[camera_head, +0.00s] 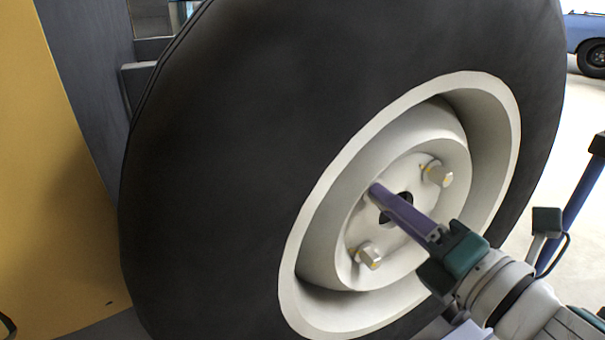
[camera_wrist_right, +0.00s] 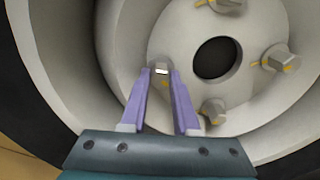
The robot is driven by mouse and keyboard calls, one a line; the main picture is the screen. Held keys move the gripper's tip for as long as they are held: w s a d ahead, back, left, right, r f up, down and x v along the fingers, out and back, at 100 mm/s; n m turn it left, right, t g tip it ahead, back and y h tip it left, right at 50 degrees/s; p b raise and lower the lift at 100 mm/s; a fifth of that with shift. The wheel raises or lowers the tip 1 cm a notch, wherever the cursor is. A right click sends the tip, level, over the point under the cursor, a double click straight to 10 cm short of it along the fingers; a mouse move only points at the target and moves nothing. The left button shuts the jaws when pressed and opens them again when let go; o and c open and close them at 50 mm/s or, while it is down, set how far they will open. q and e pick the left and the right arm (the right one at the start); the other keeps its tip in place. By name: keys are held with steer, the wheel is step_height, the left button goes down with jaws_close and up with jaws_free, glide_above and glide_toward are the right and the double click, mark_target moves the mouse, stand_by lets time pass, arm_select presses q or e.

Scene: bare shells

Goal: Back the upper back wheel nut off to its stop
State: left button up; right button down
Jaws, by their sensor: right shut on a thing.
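The wheel nuts are pale hex heads with yellow marks on the white wheel hub. My right gripper (camera_head: 376,190) has its purple fingers reaching to the upper left of the hub. In the right wrist view its fingertips (camera_wrist_right: 161,76) are shut on a nut (camera_wrist_right: 160,64), one on each side. In the head view the fingers hide this nut. Another nut (camera_head: 437,175) sits at the upper right of the hub, and one (camera_head: 369,255) at the lower left. The right wrist view shows several nuts around the dark centre hole (camera_wrist_right: 216,57). My left gripper is not in view.
A large black tyre (camera_head: 220,150) surrounds the deep white rim (camera_head: 300,240), whose lip stands around the hub. A yellow panel (camera_head: 60,170) is at the left. A blue post (camera_head: 577,215) stands at the right, and a blue car (camera_head: 585,35) is farther back.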

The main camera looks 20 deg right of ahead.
stand_by(0.3)
steer(key=c, duration=0.7)
jaws_free()
steer(key=shift+s, duration=0.1)
steer(key=s, duration=0.3)
steer(key=s+p, duration=0.1)
steer(key=s, duration=0.2)
steer(key=s+p, duration=0.1)
steer(key=s, duration=0.2)
steer(key=shift+s+d, duration=0.4)
steer(key=shift+p, duration=0.3)
